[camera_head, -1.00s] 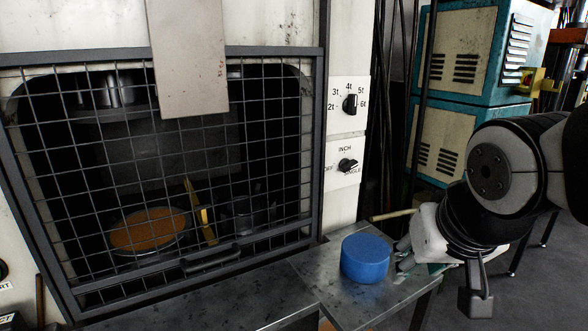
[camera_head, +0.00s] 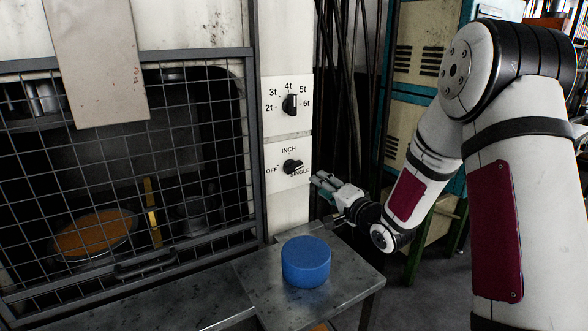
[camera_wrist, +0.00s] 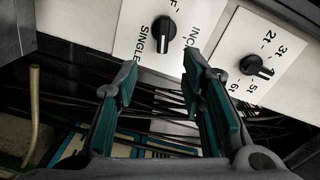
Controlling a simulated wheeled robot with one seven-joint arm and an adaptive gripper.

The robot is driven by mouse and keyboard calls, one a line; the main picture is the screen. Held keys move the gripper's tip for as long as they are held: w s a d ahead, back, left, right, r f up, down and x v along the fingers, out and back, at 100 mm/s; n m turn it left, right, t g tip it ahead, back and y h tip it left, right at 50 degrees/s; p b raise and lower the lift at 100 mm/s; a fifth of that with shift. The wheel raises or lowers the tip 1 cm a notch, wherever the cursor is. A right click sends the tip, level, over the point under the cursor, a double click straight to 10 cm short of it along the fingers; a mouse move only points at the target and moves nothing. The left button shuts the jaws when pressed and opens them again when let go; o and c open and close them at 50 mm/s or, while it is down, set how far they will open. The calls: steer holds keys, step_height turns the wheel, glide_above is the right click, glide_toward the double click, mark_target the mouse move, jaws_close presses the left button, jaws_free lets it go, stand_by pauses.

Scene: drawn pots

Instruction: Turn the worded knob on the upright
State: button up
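The worded knob (camera_head: 292,166) is black and sits on a white plate marked OFF, INCH and SINGLE on the upright (camera_head: 292,215). Its pointer faces roughly right, close to the word SINGLE. It also shows in the wrist view (camera_wrist: 164,29), beyond and between my fingertips, apart from them. My gripper (camera_head: 320,181) is just right of and slightly below the knob in the head view. In the wrist view my gripper (camera_wrist: 160,74) is open and empty, with teal pads on both fingers.
A numbered knob (camera_head: 290,104) sits above on the same upright and shows near the right finger in the wrist view (camera_wrist: 257,66). A blue cylinder (camera_head: 306,262) stands on the metal table (camera_head: 345,287) below. A mesh guard (camera_head: 190,170) is left; dark cables hang right.

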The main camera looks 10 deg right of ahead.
mark_target(296, 169)
steer(key=shift+m+t+y, duration=0.3)
steer(key=x, duration=1.3)
steer(key=shift+w+a+f, duration=0.15)
steer(key=shift+w+f, duration=0.1)
steer(key=shift+w, duration=0.1)
jaws_close()
